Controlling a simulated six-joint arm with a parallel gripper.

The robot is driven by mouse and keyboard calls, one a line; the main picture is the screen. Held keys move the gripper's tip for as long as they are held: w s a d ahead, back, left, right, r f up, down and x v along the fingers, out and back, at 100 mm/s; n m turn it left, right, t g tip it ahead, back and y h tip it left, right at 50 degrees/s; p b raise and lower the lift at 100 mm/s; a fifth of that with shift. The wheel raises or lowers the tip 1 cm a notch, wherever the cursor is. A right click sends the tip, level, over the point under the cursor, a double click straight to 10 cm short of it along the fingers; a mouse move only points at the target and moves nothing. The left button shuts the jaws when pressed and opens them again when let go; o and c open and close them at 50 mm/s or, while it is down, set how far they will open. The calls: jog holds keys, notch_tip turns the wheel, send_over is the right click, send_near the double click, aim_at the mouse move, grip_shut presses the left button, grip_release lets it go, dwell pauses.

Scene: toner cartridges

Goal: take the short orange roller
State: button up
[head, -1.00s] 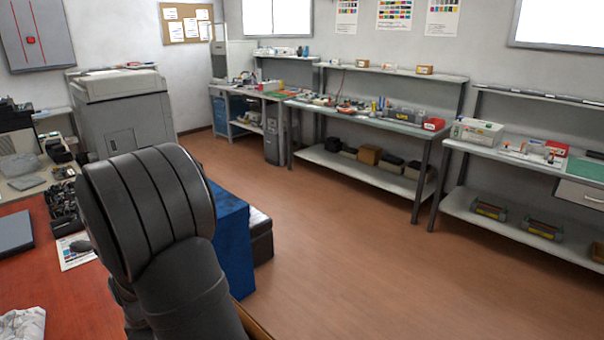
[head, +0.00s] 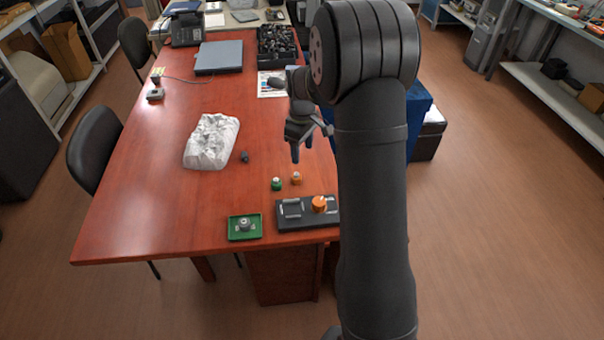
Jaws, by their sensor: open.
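Two orange pieces are in the head view. A small, short orange roller (head: 296,179) stands on the red table, and a larger orange cylinder (head: 319,204) stands at the right end of a black tray (head: 292,224). My gripper (head: 301,152) is open and empty, pointing down above the table, a little beyond the small orange roller in the picture. It appears apart from the roller. My arm hides the table's right side.
A small green roller (head: 277,184) stands close left of the small orange one. A dark piece (head: 245,157), a crumpled white bundle (head: 211,142) and a green tray (head: 258,228) holding a grey part lie to the left. The table's left front is clear.

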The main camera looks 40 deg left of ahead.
jog(key=w+a+r, duration=0.2)
jog(key=w+a, duration=0.1)
jog(key=a, duration=0.1)
send_over(296, 173)
jog(key=f, duration=1.2)
jog(key=shift+w, duration=0.25)
jog(key=shift+s+d+f, duration=0.1)
jog(key=shift+s+f, duration=0.05)
jog(key=shift+f, duration=1.2)
jog(key=shift+s+f, duration=0.1)
jog(key=shift+f, duration=1.2)
jog(key=shift+c, duration=0.5)
jog(key=c, duration=1)
